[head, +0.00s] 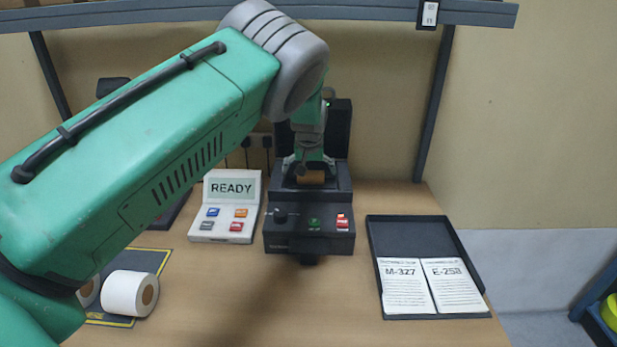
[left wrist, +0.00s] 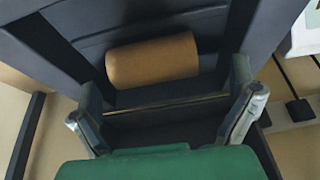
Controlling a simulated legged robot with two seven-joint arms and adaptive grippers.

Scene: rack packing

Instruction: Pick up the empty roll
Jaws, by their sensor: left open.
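The empty roll (head: 311,177) is a short brown cardboard core. It lies inside the open black label printer (head: 309,242). In the left wrist view the roll (left wrist: 152,60) lies in the dark bay, just beyond the fingertips. My left gripper (head: 309,165) is over the printer bay, pointing down at the roll. Its two fingers (left wrist: 168,100) are spread wide, with the roll ahead of the gap between them and no clear contact. The head view partly hides the roll behind the gripper. My right gripper does not show.
A white device reading READY (head: 232,188) stands left of the printer. A black tray (head: 404,227) with two printed sheets (head: 452,286) lies at the right. The front middle table is clear.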

